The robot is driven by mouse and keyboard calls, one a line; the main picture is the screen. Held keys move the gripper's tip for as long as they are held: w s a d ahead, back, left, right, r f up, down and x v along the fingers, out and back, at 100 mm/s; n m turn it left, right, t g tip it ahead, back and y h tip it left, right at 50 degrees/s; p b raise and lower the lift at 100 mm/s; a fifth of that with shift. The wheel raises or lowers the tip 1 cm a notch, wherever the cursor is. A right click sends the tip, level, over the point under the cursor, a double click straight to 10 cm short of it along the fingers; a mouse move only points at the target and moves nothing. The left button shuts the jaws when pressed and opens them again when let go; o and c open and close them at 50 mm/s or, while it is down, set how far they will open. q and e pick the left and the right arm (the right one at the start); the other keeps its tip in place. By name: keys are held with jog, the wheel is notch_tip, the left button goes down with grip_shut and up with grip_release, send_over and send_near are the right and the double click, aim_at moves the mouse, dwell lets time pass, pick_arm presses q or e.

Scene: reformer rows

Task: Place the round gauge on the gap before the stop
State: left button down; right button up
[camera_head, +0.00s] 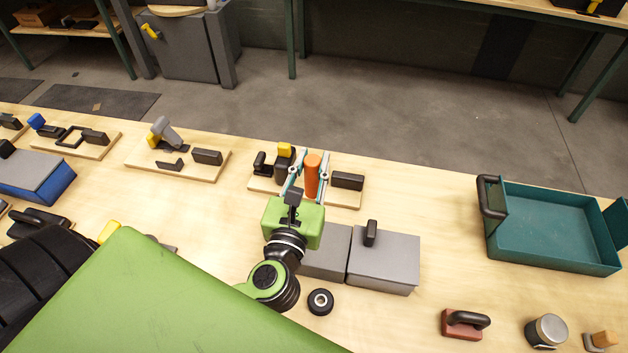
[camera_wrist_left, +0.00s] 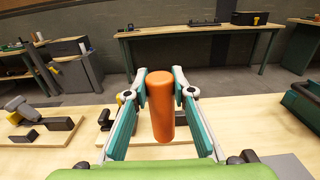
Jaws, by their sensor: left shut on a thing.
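The round gauge, an orange cylinder (camera_head: 312,178), stands upright between the fingers of my left gripper (camera_head: 311,164), which is shut on it. It also shows upright in the left wrist view (camera_wrist_left: 161,108). In the head view the gauge appears over a wooden board (camera_head: 345,200), between a black block with a yellow top (camera_head: 285,160) on the left and the black stop block (camera_head: 348,180) on the right. I cannot tell whether its lower end touches the board. The gripper hides part of the board and the gap. My right gripper is not in view.
Similar boards with black blocks (camera_head: 207,156) stand to the left. Grey boxes (camera_head: 383,262), one with a black handle, sit nearer me, with a black ring (camera_head: 320,301) in front. A teal tray (camera_head: 550,262) stands at the right. The bench between boxes and tray is clear.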

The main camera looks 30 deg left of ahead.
pick_arm(q)
jog(key=w+a+f, duration=0.2)
jog(key=w+f, duration=0.2)
jog(key=w+a+f, duration=0.2)
jog(key=w+f, duration=0.2)
jog(key=f, duration=0.1)
jog(key=w+a+f, duration=0.3)
jog(key=w+f, duration=0.1)
jog(key=shift+w+f+b, duration=0.15)
jog(key=shift+w+b, duration=0.2)
jog(key=shift+b, duration=0.05)
jog(key=shift+f, duration=0.2)
jog(key=c, duration=1.7)
grip_release()
jog(key=shift+r, duration=0.1)
